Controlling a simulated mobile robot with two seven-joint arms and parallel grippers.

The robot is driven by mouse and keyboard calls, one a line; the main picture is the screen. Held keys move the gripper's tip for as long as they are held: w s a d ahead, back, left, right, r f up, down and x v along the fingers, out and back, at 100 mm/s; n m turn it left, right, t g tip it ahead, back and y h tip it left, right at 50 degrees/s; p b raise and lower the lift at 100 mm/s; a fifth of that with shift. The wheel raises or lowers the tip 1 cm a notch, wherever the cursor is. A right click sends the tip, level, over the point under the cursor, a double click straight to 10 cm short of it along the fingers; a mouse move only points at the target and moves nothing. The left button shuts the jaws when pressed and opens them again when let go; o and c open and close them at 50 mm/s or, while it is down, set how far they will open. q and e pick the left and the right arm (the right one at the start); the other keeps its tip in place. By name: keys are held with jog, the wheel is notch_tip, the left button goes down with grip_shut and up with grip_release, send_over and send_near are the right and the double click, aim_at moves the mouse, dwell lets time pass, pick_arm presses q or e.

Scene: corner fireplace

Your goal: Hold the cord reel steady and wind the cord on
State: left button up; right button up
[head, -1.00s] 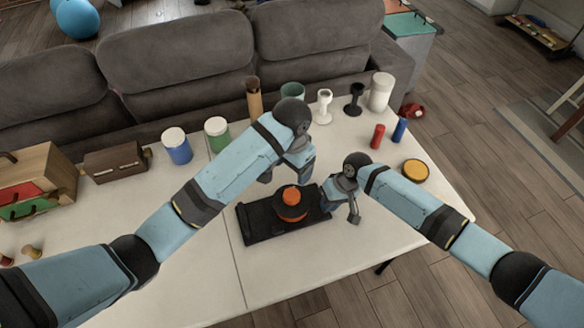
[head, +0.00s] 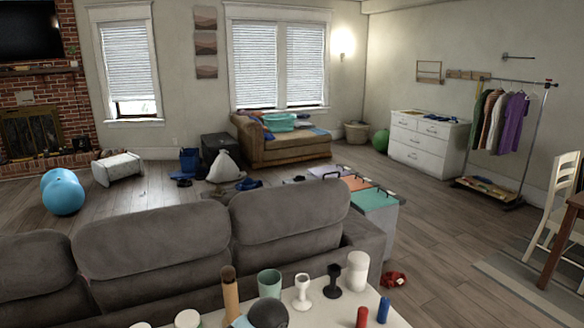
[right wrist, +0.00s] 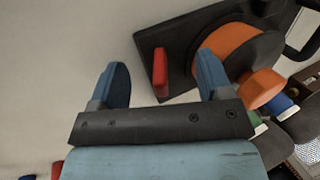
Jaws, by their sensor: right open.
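The cord reel shows in the right wrist view: an orange drum (right wrist: 226,46) with a black flange, on a black base (right wrist: 185,32). An orange knob (right wrist: 262,88) sits beside the flange. A red upright piece (right wrist: 160,72) stands at the base's near edge. My right gripper (right wrist: 163,68) is open, its two blue fingers apart, with the red piece showing between them; I cannot tell if they touch it. The head view is tilted up, and the reel is below its frame. Only a dark joint of my left arm shows there; my left gripper is not seen.
Along the table's (head: 335,310) back edge stand a brown cylinder (head: 230,292), a teal cup (head: 269,283), a white goblet (head: 302,292), a black goblet (head: 333,281) and a white canister (head: 357,271). Red (head: 362,317) and blue (head: 383,310) cylinders stand at right. A grey sofa (head: 150,240) lies behind.

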jog(key=shift+r, duration=0.1)
